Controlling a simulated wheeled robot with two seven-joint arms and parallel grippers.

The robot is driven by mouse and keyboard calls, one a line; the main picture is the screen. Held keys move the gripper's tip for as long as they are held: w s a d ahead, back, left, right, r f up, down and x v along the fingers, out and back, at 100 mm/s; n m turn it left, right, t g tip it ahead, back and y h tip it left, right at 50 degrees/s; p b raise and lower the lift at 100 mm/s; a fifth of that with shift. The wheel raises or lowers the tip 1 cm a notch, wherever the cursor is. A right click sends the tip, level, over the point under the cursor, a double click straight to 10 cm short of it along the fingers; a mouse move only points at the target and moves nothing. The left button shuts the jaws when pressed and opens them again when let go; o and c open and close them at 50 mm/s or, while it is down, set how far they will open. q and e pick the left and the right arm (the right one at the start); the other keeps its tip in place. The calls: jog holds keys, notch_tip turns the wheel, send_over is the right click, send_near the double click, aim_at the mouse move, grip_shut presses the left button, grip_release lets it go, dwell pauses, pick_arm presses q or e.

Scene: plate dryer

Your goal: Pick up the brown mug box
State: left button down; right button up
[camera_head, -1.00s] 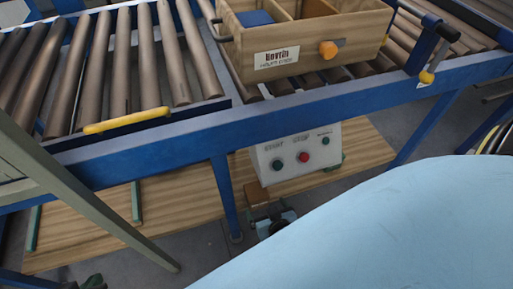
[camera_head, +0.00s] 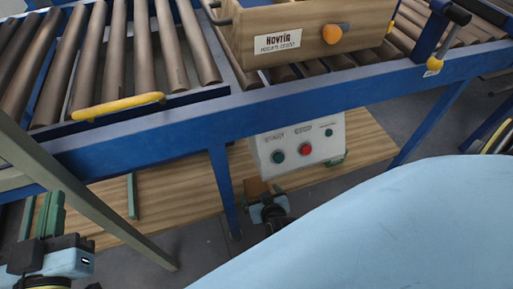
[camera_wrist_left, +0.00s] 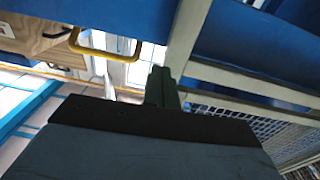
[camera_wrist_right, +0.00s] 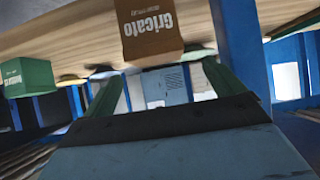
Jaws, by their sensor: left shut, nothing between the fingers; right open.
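A brown box (camera_wrist_right: 148,35) lettered "Gricato" is in the right wrist view, on a wooden board and upside down in the picture. It lies beyond my right fingertips (camera_wrist_right: 165,68), which are spread with nothing between them. In the head view my right gripper (camera_head: 267,202) is low under the conveyor, beside a brown patch (camera_head: 256,187) that looks like this box, mostly hidden by the control box. My left gripper (camera_head: 50,212) is at the lower left, its fingers shut and empty. The closed fingers also show in the left wrist view (camera_wrist_left: 162,85).
A green box (camera_wrist_right: 28,78) stands on the same board. Above is a blue roller conveyor (camera_head: 170,135) with a wooden crate (camera_head: 270,20) on it. A blue leg (camera_head: 222,185) stands left of my right gripper.

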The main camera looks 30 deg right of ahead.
aim_at(257, 187)
jog(key=shift+b+x, duration=0.35)
jog(key=shift+x, duration=0.5)
jog(key=shift+b+x, duration=0.9)
jog(key=shift+x, duration=0.15)
jog(key=shift+w+d+f+b, duration=0.45)
jog(key=shift+w+f+b, duration=0.2)
jog(key=shift+f+b, duration=0.15)
jog(key=shift+w+d+f, duration=0.1)
jog(key=shift+w+f, duration=0.05)
jog(key=shift+w, duration=0.25)
pick_arm(q)
jog(key=s+r+t+h, duration=0.3)
jog(key=s+r+t, duration=0.1)
jog(key=r+t, duration=0.5)
jog(key=shift+s+r, duration=0.15)
jog(key=shift+s, duration=0.25)
jog(key=shift+a, duration=0.1)
pick_arm(e)
jog(key=shift+c, duration=0.4)
jog(key=c, duration=1.2)
